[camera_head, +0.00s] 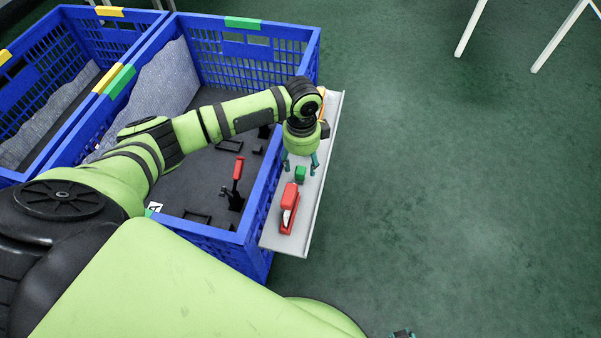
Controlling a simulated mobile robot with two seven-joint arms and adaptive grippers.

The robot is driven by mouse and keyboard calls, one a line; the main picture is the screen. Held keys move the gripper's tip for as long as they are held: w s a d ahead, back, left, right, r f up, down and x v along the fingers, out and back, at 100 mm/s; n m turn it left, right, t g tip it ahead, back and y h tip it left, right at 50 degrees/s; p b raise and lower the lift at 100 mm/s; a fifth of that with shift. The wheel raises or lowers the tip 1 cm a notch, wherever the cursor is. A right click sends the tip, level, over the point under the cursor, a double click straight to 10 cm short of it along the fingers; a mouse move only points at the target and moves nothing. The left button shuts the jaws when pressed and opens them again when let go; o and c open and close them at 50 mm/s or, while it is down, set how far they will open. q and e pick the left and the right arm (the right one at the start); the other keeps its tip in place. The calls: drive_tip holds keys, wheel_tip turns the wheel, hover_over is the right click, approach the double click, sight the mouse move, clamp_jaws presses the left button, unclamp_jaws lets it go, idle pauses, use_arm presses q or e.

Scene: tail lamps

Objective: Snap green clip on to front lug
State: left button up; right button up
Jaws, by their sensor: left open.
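A small green clip (300,174) lies on the light grey shelf (301,226) along the right side of the blue crate. My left gripper (301,167) points down just above the clip, its two teal fingers apart; I cannot tell whether they touch it. A red-and-white tail lamp (289,207) lies on the shelf just nearer than the clip. Inside the crate a black fixture (235,199) stands with a red part (238,168) on top. I cannot tell which piece is the front lug. A small bit of what may be my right gripper (403,333) shows at the bottom edge.
The blue crate (313,60) has a grey floor with several black brackets and a grey cloth-like sheet (172,82). Another blue crate (75,15) stands to its left. An orange item (322,91) is at the shelf's far end. Open green floor lies right.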

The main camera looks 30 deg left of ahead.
sight(300, 170)
use_arm(q)
wheel_tip(300, 170, down, 4)
drive_tip(key=shift+s+a+f+b, duration=0.1)
drive_tip(key=shift+f+b, duration=0.1)
drive_tip(key=shift+b, duration=0.2)
drive_tip(key=c, duration=1)
